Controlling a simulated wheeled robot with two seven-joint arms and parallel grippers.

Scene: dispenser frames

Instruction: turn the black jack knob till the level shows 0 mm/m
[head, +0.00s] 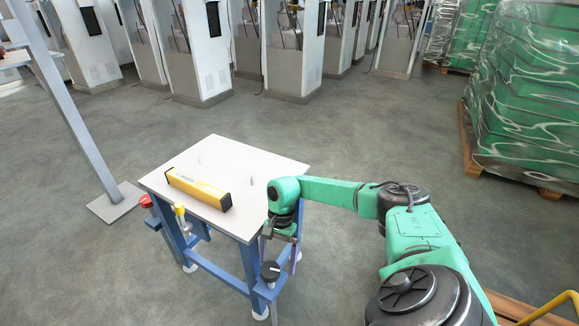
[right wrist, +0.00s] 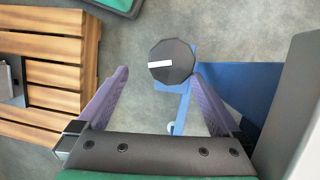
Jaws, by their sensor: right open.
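The black jack knob (head: 270,271) sits low at the table's near right leg. In the right wrist view the knob (right wrist: 171,62) is a dark many-sided disc with a white mark. My right gripper (head: 280,254) hangs beside the table's right edge, just above the knob. Its purple fingers are open and empty; in the right wrist view the knob shows near their tips, closer to the right finger. The yellow level (head: 198,189) lies on the pale tabletop (head: 255,178); its reading is too small to tell. My left gripper is out of view.
A red knob (head: 146,201) and a yellow knob (head: 180,209) sit at the table's left and front. Blue legs (head: 251,263) stand below the tabletop. A wooden pallet (right wrist: 42,75) shows at the wrist view's left. Wrapped green stacks (head: 530,90) stand at the right.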

